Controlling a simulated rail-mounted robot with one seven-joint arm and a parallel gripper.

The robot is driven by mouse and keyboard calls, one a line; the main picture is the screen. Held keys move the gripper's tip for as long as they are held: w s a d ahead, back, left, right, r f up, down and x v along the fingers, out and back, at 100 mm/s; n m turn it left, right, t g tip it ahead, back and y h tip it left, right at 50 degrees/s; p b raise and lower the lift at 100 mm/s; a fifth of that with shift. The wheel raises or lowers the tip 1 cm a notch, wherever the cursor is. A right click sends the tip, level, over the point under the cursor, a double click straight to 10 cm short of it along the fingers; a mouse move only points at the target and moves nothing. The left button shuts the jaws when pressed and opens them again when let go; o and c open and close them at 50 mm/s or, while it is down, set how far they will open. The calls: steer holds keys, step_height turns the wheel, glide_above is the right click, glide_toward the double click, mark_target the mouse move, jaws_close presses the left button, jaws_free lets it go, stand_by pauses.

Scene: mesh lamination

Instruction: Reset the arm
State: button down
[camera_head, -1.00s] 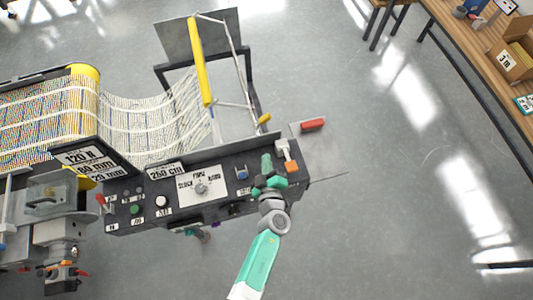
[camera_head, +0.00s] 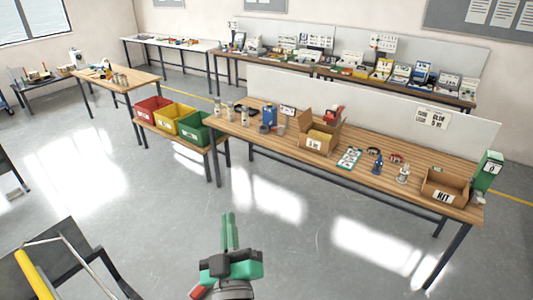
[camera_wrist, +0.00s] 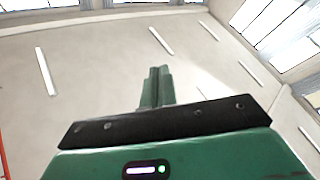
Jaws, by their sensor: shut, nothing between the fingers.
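My gripper (camera_head: 229,232) stands at the bottom middle of the head view, pointing up, with its green fingers together and nothing between them. In the wrist view my gripper (camera_wrist: 157,85) is also closed and empty, against a background of ceiling with light strips and windows. It touches nothing that I can see. The rest of my arm is below the picture edge.
A long wooden workbench (camera_head: 320,165) holds boxes and tools at the right. Red (camera_head: 152,108), yellow (camera_head: 172,119) and green bins (camera_head: 194,132) stand at its left. The machine's yellow-barred frame (camera_head: 35,277) shows at bottom left. Open floor lies between.

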steer(key=s+d+r+m+t+h, duration=0.1)
steer(key=s+d+r+m+h, duration=0.1)
steer(key=r, duration=0.6)
steer(key=s+d+r+m+t+h, duration=0.1)
steer(key=s+d+r+m, duration=0.2)
steer(key=r, duration=0.4)
steer(key=s+d+r+m+t, duration=0.1)
steer(key=s+d+r+m, duration=0.2)
steer(key=s+r, duration=1.15)
step_height(320, 180, down, 59)
steer(key=b, duration=5.8)
steer(key=shift+w+b, duration=0.3)
steer(key=shift+w, duration=0.15)
